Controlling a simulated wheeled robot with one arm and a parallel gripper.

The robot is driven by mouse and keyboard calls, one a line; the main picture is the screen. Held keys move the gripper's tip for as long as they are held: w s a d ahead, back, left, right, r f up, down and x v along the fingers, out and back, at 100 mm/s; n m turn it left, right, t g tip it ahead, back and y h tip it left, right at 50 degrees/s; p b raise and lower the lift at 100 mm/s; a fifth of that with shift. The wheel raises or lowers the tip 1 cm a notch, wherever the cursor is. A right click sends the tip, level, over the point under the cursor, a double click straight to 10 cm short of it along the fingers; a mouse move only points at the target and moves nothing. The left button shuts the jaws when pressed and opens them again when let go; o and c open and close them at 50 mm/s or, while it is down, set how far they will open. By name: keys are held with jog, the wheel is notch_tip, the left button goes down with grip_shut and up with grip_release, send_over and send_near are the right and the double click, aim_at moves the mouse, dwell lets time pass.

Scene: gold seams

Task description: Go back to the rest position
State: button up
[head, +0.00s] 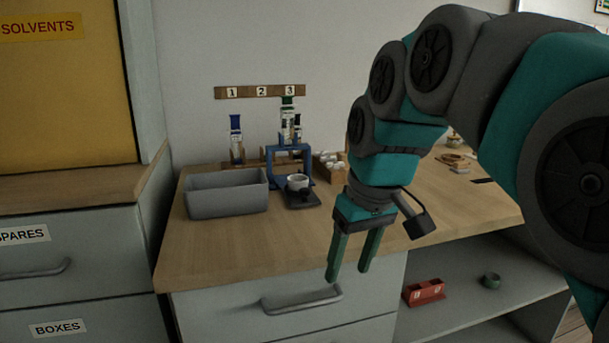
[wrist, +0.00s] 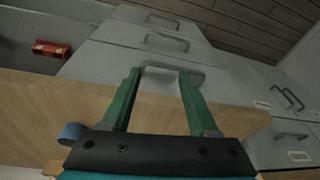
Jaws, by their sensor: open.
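My gripper (head: 347,272) has two green fingers pointing down, in front of the workbench's front edge in the head view. The fingers are apart with nothing between them. In the wrist view my gripper (wrist: 158,78) is also open and empty, with the bench edge and drawer fronts beyond it. The arm comes in from the right side of the head view and hides part of the bench.
A drawer handle (head: 300,299) sits below.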

jog(key=s+d+f+m+g, duration=0.1)
jog(key=s+d+f, duration=0.3)
jog(key=s+f, duration=0.6)
jog(key=s+d+f+m+g+h, duration=0.1)
jog(key=s+d+f+m, duration=0.3)
jog(key=s+f, duration=0.7)
jog(key=shift+s+f+g+h, duration=0.3)
jog(key=shift+s+g, duration=0.25)
jog(key=shift+g, duration=0.25)
jog(key=shift+w+d, duration=0.1)
